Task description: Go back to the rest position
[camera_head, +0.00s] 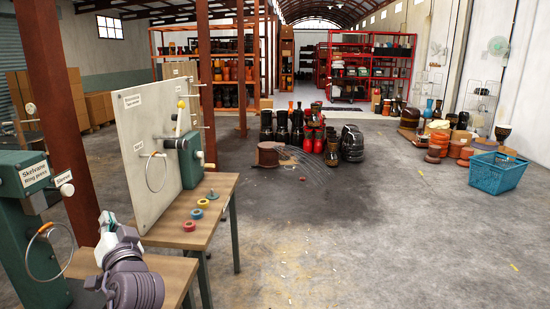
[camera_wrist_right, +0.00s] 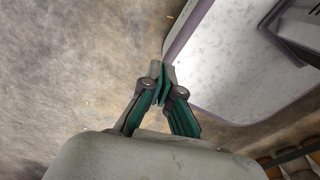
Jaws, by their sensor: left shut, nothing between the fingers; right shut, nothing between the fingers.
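My left arm shows at the lower left of the head view, beside the wooden workbench (camera_head: 205,215). Its gripper (camera_head: 107,222) is small and partly hidden by the wrist; it is shut and holds nothing. My right gripper (camera_wrist_right: 161,92) shows in the right wrist view with its green-padded fingers together. It is shut and empty, above the bare concrete floor. The right arm is not visible in the head view.
The bench carries an upright board (camera_head: 150,150) and several coloured rings. A green ring press (camera_head: 28,215) stands at the far left. Drums (camera_head: 295,130) stand farther back, and a blue basket (camera_head: 497,173) sits at right. The middle floor is open.

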